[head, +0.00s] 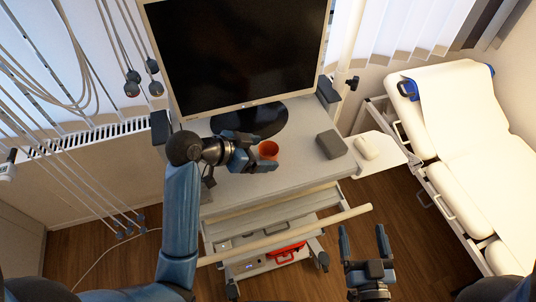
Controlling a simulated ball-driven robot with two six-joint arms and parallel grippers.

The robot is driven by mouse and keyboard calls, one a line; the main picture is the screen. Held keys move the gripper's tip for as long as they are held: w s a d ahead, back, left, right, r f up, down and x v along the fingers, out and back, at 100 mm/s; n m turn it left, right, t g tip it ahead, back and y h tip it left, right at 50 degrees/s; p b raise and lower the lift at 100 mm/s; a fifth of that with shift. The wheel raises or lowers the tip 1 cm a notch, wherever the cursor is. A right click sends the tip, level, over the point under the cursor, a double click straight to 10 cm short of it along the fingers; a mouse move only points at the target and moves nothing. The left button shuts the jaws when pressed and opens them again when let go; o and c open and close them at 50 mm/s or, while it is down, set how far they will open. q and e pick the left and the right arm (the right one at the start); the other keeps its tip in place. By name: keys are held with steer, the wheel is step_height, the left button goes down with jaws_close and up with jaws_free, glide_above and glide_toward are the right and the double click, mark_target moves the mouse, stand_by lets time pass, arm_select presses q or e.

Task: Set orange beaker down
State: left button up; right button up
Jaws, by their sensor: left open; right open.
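The orange beaker (268,150) stands on the grey top of the cart (300,168), below the monitor. My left gripper (262,158) is at the beaker, with its fingers open beside it; whether they touch it I cannot tell. Part of the beaker is hidden behind the fingers. My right gripper (362,232) is open and empty, low at the right, over the floor and away from the cart.
A monitor (240,50) stands at the back of the cart. A dark grey box (331,144) sits right of the beaker, and a white mouse (366,148) lies on a side shelf (384,152). A pale rail (290,234) crosses the cart's front. A bed (455,120) stands at right.

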mark_target(276, 150)
arm_select(q)
steer(key=shift+w+d+f, duration=0.15)
steer(key=shift+w+d, duration=0.05)
steer(key=b+x, duration=0.1)
steer(key=x, duration=0.1)
steer(key=b+x, duration=0.1)
steer(key=shift+w+f+b, duration=0.3)
steer(key=shift+w+b, duration=0.05)
steer(key=shift+b, duration=0.05)
steer(key=shift+w+d+f+b, duration=0.25)
steer(key=shift+w+d+b, duration=0.05)
steer(key=shift+d, duration=0.2)
steer(key=c, duration=1.1)
